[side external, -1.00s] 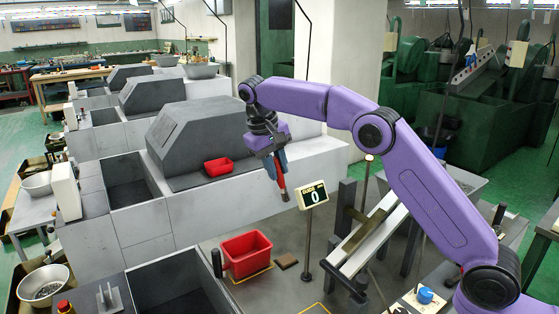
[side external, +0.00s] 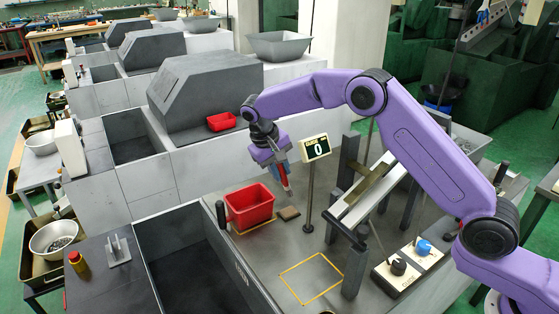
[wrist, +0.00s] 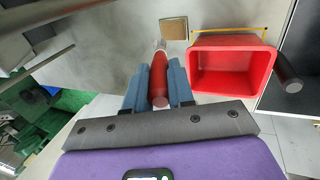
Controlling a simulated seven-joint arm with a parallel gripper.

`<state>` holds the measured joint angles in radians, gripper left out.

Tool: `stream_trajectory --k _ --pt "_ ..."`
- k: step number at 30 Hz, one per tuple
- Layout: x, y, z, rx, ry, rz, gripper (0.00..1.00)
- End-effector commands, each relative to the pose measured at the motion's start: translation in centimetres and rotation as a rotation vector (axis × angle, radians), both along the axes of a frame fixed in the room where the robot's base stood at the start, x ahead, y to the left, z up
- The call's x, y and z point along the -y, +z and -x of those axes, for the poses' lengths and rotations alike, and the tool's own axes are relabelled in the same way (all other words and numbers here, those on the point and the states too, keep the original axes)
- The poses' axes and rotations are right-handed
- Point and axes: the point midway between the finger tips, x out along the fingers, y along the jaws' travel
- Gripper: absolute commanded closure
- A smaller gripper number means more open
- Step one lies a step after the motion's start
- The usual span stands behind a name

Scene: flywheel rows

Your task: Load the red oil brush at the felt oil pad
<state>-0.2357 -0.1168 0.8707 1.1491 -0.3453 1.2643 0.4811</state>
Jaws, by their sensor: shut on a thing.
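My gripper (wrist: 158,85) is shut on the red oil brush (wrist: 159,76), which points down between the two blue fingers. In the side external view the brush (side external: 284,178) hangs from my gripper (side external: 279,170), its tip just above and close to the felt oil pad. The felt oil pad (side external: 289,213) is a small brown square on the grey bench top. In the wrist view the pad (wrist: 173,28) lies just beyond the brush tip. I cannot tell whether the tip touches it.
A red bin (side external: 250,205) stands left of the pad, inside a yellow outline. A counter display (side external: 316,148) reading 0 stands on a post at the right. A sloped rail (side external: 368,192) and a control box with knobs (side external: 410,262) are farther right. An empty yellow square (side external: 312,279) marks free bench.

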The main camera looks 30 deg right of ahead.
Motion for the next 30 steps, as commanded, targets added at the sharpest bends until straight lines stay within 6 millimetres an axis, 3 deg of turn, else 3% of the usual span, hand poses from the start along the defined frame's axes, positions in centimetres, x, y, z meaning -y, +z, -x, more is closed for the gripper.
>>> stream_trajectory --k 15,30 --pt "0.0 -4.3 0.0 -0.002 0.0 0.0 1.0" --pt "0.0 -4.7 0.0 0.0 0.0 -0.001 1.0"
